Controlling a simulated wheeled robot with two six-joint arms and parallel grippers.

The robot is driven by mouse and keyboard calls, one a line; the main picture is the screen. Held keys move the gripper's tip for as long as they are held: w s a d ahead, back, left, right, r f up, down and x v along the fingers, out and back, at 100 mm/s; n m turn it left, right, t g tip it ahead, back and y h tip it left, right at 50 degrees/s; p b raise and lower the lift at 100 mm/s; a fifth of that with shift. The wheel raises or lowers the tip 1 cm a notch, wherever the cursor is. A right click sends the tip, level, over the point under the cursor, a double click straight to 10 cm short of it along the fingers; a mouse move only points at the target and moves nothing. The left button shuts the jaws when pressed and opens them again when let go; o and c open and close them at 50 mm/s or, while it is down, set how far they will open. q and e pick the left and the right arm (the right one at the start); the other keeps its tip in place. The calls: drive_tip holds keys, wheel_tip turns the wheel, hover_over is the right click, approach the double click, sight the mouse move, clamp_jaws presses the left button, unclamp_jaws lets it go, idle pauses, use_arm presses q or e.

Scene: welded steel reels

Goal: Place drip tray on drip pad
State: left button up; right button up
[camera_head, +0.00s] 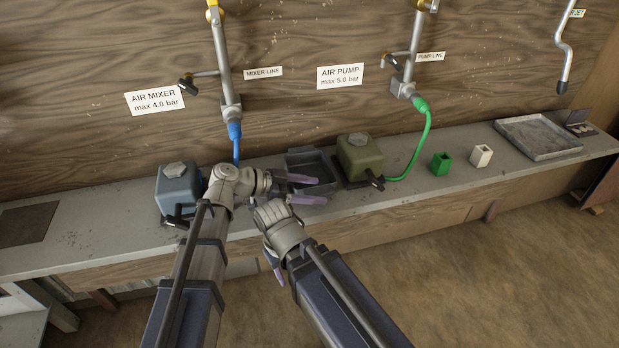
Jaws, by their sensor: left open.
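A small dark grey tray (318,158), which looks like the drip tray, sits on the ledge between the blue-grey box and the olive box. A flat dark mat (28,224), which looks like the drip pad, lies bare at the left end of the ledge. My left gripper (315,190) is open, its purple fingers pointing right, just in front of the dark tray; it covers the tray's near left part. I cannot tell whether they touch. My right gripper (277,273) points down in front of the ledge's edge; its jaws are mostly hidden.
The blue-grey box (179,190) stands left of my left gripper, the olive box (360,156) right of the tray. A blue hose (235,140) and green hose (424,145) hang down.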

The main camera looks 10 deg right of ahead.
use_arm(q)
drive_tip(key=shift+x, duration=1)
clamp_jaws()
idle(0.6)
